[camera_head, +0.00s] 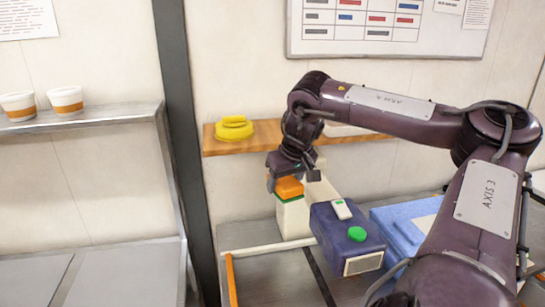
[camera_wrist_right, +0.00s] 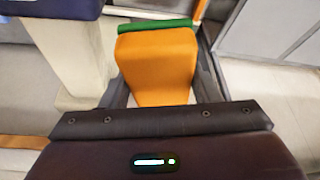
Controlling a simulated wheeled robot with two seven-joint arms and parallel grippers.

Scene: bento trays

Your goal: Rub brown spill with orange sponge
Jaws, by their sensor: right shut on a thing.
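The orange sponge (camera_head: 289,187) has a green layer along its lower side. My right gripper (camera_head: 287,180) points down and is shut on it. In the right wrist view the sponge (camera_wrist_right: 157,62) sits between the two dark fingers, its green layer at the far edge. In the head view the sponge is just above or in front of a white upright block (camera_head: 293,219); I cannot tell if they touch. I do not make out a brown spill in either view. My left gripper is not in view.
A dark blue box (camera_head: 367,251) with a green button stands right of the sponge, and a light blue box (camera_head: 388,222) lies beyond it. A wooden shelf (camera_head: 262,143) holds a yellow item (camera_head: 234,128). White cups (camera_head: 66,100) stand on the left shelf.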

